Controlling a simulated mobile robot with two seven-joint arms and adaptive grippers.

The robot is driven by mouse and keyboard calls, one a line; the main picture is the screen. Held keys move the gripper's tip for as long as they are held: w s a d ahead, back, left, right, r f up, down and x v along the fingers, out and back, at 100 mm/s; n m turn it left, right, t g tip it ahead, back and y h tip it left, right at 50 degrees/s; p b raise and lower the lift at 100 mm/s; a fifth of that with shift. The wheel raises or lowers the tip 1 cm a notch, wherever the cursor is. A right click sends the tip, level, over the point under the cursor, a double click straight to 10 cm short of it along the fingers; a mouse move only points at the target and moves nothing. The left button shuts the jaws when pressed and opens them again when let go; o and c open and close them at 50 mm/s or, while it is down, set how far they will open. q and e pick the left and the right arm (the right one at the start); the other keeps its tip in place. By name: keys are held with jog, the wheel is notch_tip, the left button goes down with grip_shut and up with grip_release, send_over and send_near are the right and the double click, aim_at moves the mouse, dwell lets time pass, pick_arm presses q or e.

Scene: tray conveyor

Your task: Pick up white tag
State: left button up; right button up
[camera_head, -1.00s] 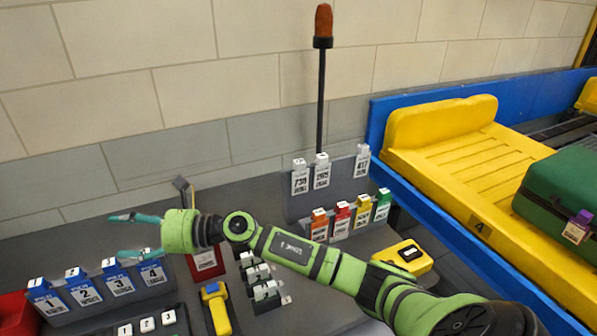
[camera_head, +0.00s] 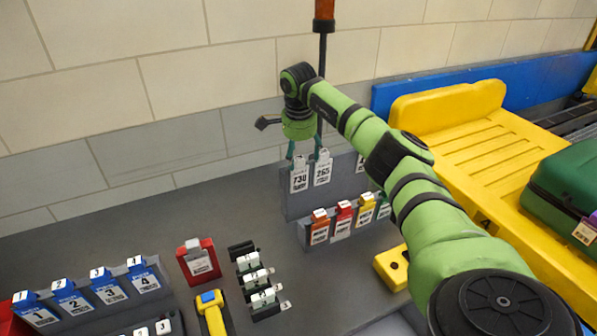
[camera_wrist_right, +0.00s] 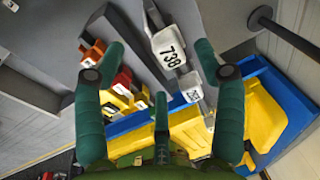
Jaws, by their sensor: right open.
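White tags hang in the upper row of a grey rack (camera_head: 295,208): one marked 730 (camera_head: 299,179) and one marked 265 (camera_head: 323,172). A third is mostly hidden behind my right arm. My right gripper (camera_head: 305,152) points down with its fingertips close to the tops of the first two tags. The other white tag (camera_wrist_right: 191,88) is nearer the right finger. I cannot tell whether a finger touches a tag. My left gripper is out of view.
Orange (camera_head: 319,230), red (camera_head: 342,222) and yellow (camera_head: 366,211) tags fill the rack's lower row. A dark pole (camera_head: 322,75) stands right behind the gripper. Blue tags (camera_head: 108,288) stand at lower left. A yellow conveyor tray (camera_head: 455,125) with a green suitcase (camera_head: 568,190) is at right.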

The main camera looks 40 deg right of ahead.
aim_at(299, 159)
jog(key=f, duration=0.2)
jog(key=f+p, duration=0.1)
jog(key=shift+w+d+f, duration=0.15)
jog(key=shift+w+d, duration=0.1)
jog(key=shift+w, duration=0.1)
jog(key=shift+f, duration=0.2)
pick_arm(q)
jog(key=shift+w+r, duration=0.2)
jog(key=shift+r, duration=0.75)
pick_arm(e)
grip_shut()
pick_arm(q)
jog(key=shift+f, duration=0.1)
pick_arm(e)
jog(key=shift+r, duration=0.15)
